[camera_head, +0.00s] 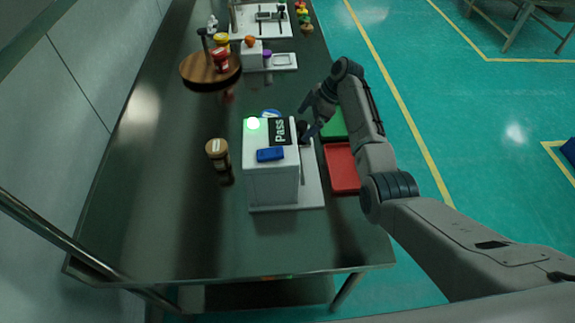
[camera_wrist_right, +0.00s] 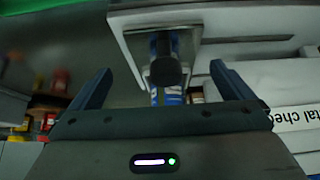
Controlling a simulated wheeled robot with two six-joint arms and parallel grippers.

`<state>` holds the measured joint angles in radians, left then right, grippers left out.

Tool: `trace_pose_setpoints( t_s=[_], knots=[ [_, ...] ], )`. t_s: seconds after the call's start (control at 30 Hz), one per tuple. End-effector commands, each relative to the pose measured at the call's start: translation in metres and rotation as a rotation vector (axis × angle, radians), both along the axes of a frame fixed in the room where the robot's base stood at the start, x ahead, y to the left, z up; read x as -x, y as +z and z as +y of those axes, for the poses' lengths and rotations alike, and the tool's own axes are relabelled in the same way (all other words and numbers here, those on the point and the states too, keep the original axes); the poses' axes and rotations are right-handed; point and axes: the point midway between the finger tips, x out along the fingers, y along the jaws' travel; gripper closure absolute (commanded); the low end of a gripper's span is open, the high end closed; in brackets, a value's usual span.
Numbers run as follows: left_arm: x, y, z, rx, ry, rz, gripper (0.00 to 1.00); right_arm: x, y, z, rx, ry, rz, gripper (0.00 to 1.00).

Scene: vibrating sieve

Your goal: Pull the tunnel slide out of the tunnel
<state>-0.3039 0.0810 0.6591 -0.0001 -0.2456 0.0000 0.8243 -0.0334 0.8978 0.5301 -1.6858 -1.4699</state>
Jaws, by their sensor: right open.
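The white box-shaped machine (camera_head: 270,182) stands on the dark table, with a lit green lamp and a "Pass" display on top. In the wrist view a white tunnel-like opening (camera_wrist_right: 122,20) is ahead of my right gripper. A dark round knob (camera_wrist_right: 166,72), which looks like the handle of the tunnel slide, sits in front of it, with a blue-labelled cylinder behind. My right gripper (camera_head: 308,126) is at the machine's right side. In the wrist view it is open (camera_wrist_right: 160,85), its fingers on either side of the knob with gaps. My left gripper is not in view.
A red tray (camera_head: 341,168) and a green tray (camera_head: 334,123) lie right of the machine. A brown jar (camera_head: 216,150) stands to its left. A round wooden stand (camera_head: 205,73) with small items is farther back. The table's near part is clear.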

Motion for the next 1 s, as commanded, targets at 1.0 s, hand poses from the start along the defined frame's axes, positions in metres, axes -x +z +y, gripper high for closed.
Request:
trace_pose_setpoints(
  t_s=[1.0],
  knots=[
    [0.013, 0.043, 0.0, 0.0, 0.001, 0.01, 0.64, 0.0, 0.054, -0.033, -0.001, 0.001, 0.0, 0.0]
  ],
)
